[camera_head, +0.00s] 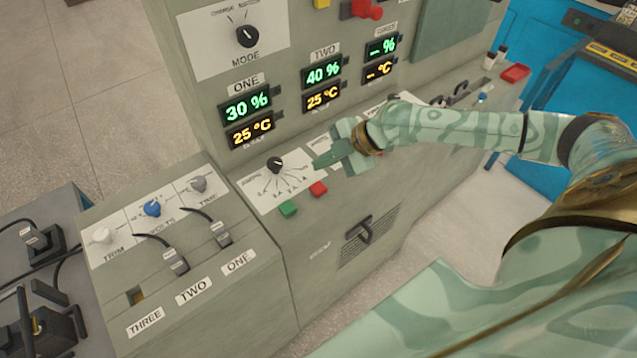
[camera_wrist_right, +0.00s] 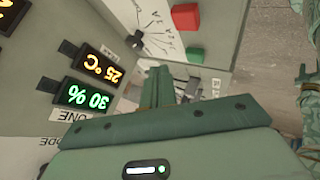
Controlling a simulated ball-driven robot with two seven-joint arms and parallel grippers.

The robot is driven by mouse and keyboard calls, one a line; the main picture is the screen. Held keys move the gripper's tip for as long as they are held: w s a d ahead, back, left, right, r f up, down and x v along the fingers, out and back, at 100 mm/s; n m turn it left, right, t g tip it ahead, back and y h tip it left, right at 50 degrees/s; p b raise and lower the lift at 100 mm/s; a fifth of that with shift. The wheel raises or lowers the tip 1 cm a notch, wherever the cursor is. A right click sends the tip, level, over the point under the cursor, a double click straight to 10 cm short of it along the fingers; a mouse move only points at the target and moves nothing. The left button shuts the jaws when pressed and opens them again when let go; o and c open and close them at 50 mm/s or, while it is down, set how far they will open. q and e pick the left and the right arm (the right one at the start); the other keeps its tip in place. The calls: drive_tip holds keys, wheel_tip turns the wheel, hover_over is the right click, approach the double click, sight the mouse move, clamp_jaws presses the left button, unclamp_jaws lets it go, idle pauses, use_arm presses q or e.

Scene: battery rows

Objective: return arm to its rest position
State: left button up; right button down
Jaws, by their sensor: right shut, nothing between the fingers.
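My right gripper (camera_head: 318,163) is shut and empty. It hovers over the sloped control panel of the grey cabinet, just right of a black selector knob (camera_head: 274,163) and above a red button (camera_head: 318,188). In the right wrist view its closed fingers (camera_wrist_right: 165,84) point towards the same panel, apart from the knob (camera_wrist_right: 136,40) and the red button (camera_wrist_right: 195,56). My right arm stretches in from the right across the panel and hides part of it. My left gripper is not in view.
A green button (camera_head: 288,208) sits beside the red one. Display ONE (camera_head: 246,104) reads 30 % and 25 °C; display TWO (camera_head: 323,73) reads 40 %. Open floor (camera_head: 85,90) lies at upper left.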

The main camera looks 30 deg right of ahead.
idle(0.5)
